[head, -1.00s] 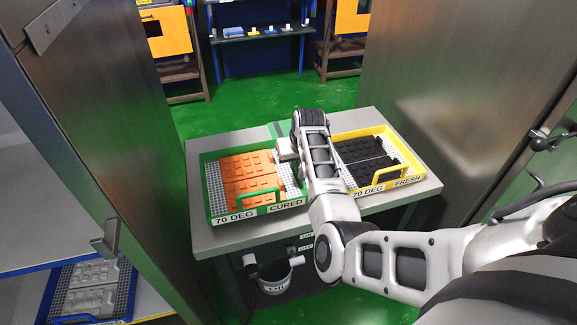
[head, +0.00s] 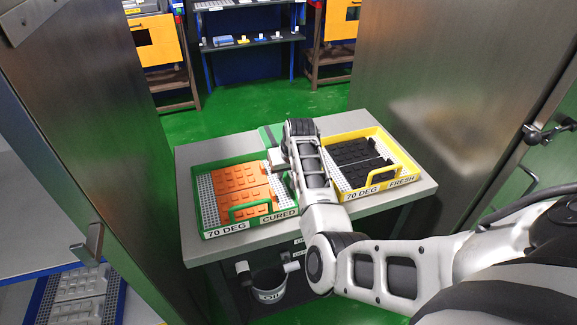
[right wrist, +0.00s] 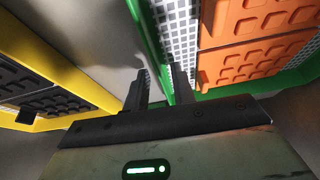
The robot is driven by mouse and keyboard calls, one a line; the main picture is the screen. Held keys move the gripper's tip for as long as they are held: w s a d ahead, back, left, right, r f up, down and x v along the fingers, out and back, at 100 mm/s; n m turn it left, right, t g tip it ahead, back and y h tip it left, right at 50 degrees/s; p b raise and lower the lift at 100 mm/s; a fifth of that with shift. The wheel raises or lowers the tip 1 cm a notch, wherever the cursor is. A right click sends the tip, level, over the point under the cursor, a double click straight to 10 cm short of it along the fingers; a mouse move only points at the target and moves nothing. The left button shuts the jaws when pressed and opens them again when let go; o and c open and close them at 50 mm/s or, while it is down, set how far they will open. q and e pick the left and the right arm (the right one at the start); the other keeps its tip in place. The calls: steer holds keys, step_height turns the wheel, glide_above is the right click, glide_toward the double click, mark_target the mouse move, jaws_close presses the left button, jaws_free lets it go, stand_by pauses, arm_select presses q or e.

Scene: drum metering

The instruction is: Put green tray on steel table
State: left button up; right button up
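The green tray (head: 208,217), labelled 70 DEG CURED, holds orange studded blocks (head: 245,187) on white mesh. It rests flat on the left part of the steel table (head: 300,232). My right gripper (head: 277,162) points down at the tray's right side. In the right wrist view its two fingers (right wrist: 160,85) are apart, with the tray's green side wall (right wrist: 155,45) running between them, and I see no clear grip on it. My arm hides part of the tray's right wall. My left gripper is not in view.
A yellow tray (head: 412,169) of black blocks, labelled FRESH, stands on the table's right, close to my right arm. Tall steel walls flank the table. A bucket (head: 269,287) is below. A blue-edged shelf with grey blocks (head: 75,300) is lower left.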

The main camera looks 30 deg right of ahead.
steer(key=p+v, duration=0.1)
steer(key=v, duration=1.1)
